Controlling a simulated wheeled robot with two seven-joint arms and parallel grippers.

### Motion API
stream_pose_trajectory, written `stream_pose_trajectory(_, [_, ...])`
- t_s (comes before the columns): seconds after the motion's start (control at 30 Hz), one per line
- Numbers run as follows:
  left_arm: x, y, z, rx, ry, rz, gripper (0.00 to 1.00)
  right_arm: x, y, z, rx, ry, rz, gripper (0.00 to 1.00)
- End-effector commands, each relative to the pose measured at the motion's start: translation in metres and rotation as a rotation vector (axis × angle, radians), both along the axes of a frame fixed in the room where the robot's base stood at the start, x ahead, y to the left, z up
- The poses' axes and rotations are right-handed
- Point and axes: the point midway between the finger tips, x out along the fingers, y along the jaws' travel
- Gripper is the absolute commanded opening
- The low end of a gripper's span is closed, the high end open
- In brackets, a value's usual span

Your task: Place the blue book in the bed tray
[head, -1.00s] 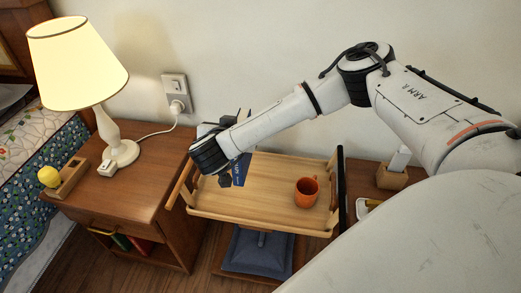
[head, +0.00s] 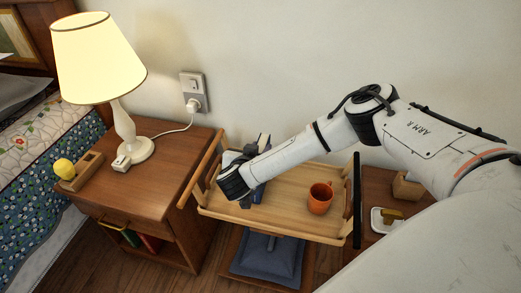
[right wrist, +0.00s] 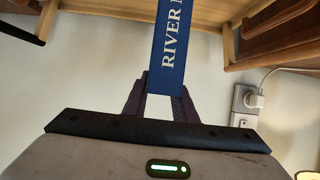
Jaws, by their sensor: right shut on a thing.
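The blue book (right wrist: 172,48) shows in the right wrist view with its lettered spine, held upright in that picture between my right gripper's fingers (right wrist: 165,92). In the head view my right gripper (head: 258,180) is over the left part of the wooden bed tray (head: 285,190). Only a small dark blue part of the book (head: 257,193) shows there, mostly hidden by the wrist. Whether the book touches the tray floor cannot be told. My left gripper is not in view.
An orange mug (head: 320,198) stands in the tray's right half. A nightstand (head: 150,185) with a lit lamp (head: 98,60) is left of the tray. A blue cushion (head: 268,258) lies below. A wall socket (head: 193,92) is behind.

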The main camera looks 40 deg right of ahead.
Motion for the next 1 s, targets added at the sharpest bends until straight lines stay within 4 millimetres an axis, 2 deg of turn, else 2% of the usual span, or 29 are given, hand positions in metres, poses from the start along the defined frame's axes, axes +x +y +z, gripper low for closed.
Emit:
stream_pose_trajectory(0.27, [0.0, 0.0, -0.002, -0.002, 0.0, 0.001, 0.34, 0.001, 0.0, -0.001, -0.001, -0.003, -0.002, 0.0])
stream_pose_trajectory(0.3, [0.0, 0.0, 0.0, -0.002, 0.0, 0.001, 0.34, 0.0, 0.0, -0.001, 0.0, 0.0, -0.001, 0.31])
stream_pose_trajectory(0.37, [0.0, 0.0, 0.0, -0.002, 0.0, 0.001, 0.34, 0.0, 0.0, -0.001, 0.0, 0.0, -0.001, 0.42])
stream_pose_trajectory(0.4, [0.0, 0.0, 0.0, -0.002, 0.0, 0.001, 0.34, 0.0, 0.0, -0.001, 0.0, 0.0, -0.001, 0.43])
stream_pose_trajectory(0.73, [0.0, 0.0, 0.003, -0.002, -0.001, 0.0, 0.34, 0.0, 0.0, 0.004, 0.0, 0.0, -0.001, 0.43])
stream_pose_trajectory(0.87, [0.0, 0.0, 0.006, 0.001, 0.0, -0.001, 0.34, -0.009, 0.012, 0.01, 0.003, 0.0, 0.001, 0.43])
stream_pose_trajectory(1.0, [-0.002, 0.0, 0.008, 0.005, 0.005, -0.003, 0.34, -0.027, 0.033, 0.023, 0.003, 0.002, 0.003, 0.43])
